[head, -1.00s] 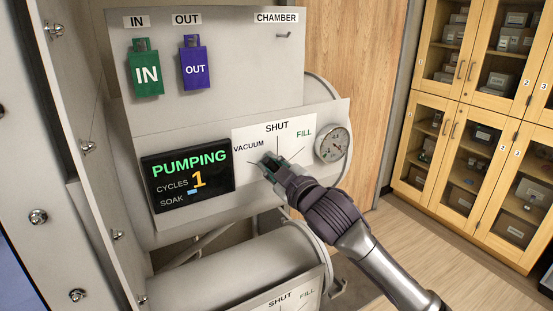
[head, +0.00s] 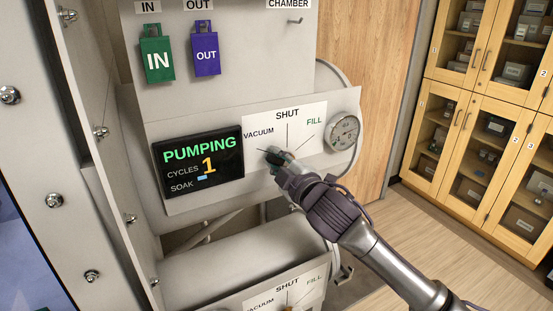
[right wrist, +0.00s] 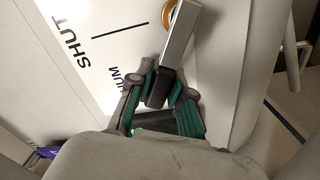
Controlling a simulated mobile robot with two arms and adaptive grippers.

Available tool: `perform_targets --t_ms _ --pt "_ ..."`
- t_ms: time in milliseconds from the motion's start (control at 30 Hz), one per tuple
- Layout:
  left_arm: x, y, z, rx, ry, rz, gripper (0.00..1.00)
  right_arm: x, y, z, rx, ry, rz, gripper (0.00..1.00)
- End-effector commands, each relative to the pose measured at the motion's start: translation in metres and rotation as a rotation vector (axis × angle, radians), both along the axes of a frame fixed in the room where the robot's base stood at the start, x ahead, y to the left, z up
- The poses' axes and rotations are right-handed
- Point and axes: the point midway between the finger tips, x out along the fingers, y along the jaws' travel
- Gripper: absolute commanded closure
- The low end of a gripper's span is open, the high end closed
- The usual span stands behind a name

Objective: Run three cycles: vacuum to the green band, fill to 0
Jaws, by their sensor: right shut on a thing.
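The valve handle (right wrist: 178,45) is a grey bar with a black end, on a white plate (head: 308,112) marked VACUUM, SHUT and FILL. My right gripper (head: 277,158) is shut on the handle's black end; its green-sided fingers (right wrist: 157,92) close around it in the right wrist view. The handle lies on the VACUUM side, with part of that word hidden. The round gauge (head: 344,131) is right of the plate; its needle is too small to read. The black display (head: 199,169) reads PUMPING, CYCLES 1, and SOAK with a short blue bar. My left gripper is out of view.
A green IN tag (head: 157,60) and a purple OUT tag (head: 206,54) hang above the display. An empty hook (head: 295,21) is under the CHAMBER label. A second drum (head: 240,262) with a similar plate sits below. Wooden cabinets (head: 490,120) stand at right.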

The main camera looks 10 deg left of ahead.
Motion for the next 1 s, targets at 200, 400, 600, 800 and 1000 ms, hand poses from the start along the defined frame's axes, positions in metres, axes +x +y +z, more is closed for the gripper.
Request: perform_targets --t_ms 200,400,600,800,1000 --pt "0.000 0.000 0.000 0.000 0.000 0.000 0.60 0.000 0.000 -0.001 -0.006 -0.003 0.000 0.72" --pt "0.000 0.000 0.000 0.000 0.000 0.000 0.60 0.000 0.000 -0.001 -0.004 -0.001 0.000 0.54" --pt "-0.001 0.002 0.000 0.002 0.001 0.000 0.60 0.000 0.000 -0.001 -0.002 0.000 0.000 0.54" --pt "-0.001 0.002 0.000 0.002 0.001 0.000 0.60 -0.014 -0.011 -0.001 -0.003 0.000 -0.001 0.54" --pt "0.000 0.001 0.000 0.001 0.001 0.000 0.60 -0.047 -0.035 -0.002 -0.005 -0.001 0.000 0.54"
